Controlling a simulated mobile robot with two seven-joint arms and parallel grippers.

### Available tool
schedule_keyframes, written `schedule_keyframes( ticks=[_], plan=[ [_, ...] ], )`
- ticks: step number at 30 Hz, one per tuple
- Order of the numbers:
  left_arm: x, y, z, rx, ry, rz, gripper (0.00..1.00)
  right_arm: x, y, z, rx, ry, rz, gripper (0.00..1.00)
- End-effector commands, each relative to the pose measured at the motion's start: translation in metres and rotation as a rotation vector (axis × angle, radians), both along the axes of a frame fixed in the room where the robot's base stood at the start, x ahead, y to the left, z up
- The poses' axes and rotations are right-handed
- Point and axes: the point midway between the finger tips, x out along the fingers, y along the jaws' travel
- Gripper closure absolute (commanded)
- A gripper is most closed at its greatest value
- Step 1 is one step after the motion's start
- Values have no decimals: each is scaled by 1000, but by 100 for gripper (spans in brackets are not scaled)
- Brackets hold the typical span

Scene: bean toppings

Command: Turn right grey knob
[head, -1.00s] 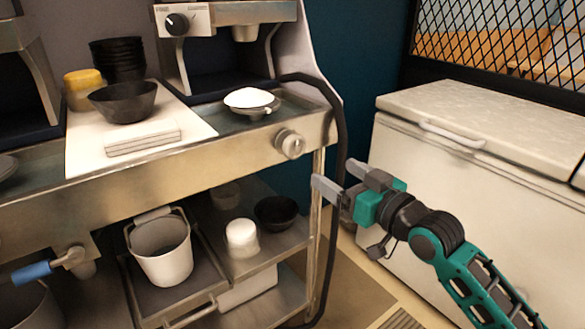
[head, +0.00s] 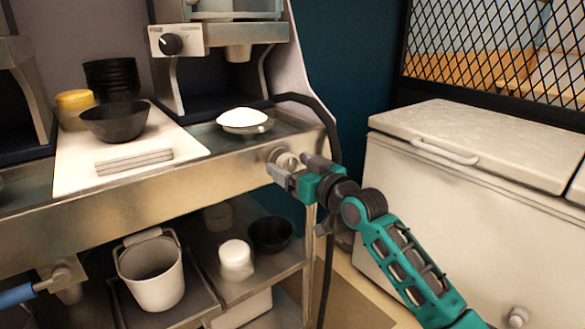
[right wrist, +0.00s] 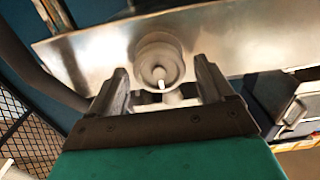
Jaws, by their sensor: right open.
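The right grey knob (head: 285,159) sits on the front panel of the metal counter, near its right end. In the head view it is partly hidden by my right gripper (head: 294,170). In the right wrist view the round knob (right wrist: 160,62) faces the camera, with a small light tip at its lower middle. My right gripper (right wrist: 160,85) is open, with one finger on each side of the knob in that view. I cannot tell whether the fingers touch it. My left gripper is not in view.
The metal counter (head: 150,195) carries a white board with bowls. A white dish (head: 243,121) stands above the knob. A black hose (head: 328,125) hangs right of the counter. A white bucket (head: 152,272) is on the shelf below. A white chest freezer (head: 470,210) stands at the right.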

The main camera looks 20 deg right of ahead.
Motion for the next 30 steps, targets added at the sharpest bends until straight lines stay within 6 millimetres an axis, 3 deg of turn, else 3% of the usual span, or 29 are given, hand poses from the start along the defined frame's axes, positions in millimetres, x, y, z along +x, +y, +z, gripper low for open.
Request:
schedule_keyframes(
  ticks=[10, 26, 30],
  plan=[
    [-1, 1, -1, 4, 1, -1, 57, 3, 1, 0, 0, -1, 0, 19],
    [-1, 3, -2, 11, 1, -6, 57, 3, 1, 0, 0, 0, 0, 69],
    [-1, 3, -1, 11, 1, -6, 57, 3, 1, 0, 3, 1, 0, 72]
  ],
)
